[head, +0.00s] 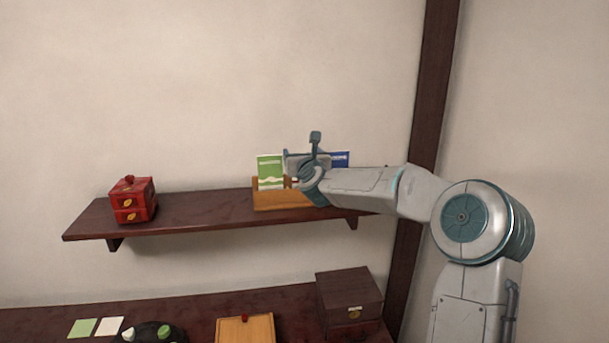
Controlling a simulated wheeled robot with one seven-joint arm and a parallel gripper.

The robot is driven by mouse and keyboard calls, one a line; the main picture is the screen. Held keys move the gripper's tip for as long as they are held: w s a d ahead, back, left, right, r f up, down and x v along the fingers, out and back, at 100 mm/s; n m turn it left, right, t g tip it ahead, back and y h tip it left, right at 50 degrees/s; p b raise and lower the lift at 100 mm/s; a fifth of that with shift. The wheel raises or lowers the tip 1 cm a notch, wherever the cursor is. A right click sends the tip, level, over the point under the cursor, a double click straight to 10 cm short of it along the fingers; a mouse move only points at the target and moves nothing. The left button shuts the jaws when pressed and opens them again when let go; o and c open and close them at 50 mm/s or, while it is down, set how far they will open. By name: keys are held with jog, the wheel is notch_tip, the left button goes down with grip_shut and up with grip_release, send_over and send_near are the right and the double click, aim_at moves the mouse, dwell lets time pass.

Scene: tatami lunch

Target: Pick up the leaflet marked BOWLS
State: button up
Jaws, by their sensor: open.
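A wooden leaflet holder (283,202) stands on the wall shelf. A green leaflet (271,168) with a white lower part stands upright at its left. A blue leaflet (341,158) shows at the right, mostly hidden behind my gripper and arm. The print on both is too small to read, so I cannot tell which leaflet says BOWLS. My gripper (300,162) is open, in front of the holder between the green and blue leaflets. It hides the middle of the holder; I cannot tell whether it touches a leaflet.
The dark shelf (205,210) has a red stacked box (133,200) at its left, with free room between box and holder. A dark post (431,90) rises at the right. Below, a counter holds a dark box (349,296), a wooden board (245,330) and cards (82,328).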

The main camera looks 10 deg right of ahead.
jog(key=c, duration=1)
jog(key=shift+o, duration=0.2)
jog(key=shift+r, duration=0.1)
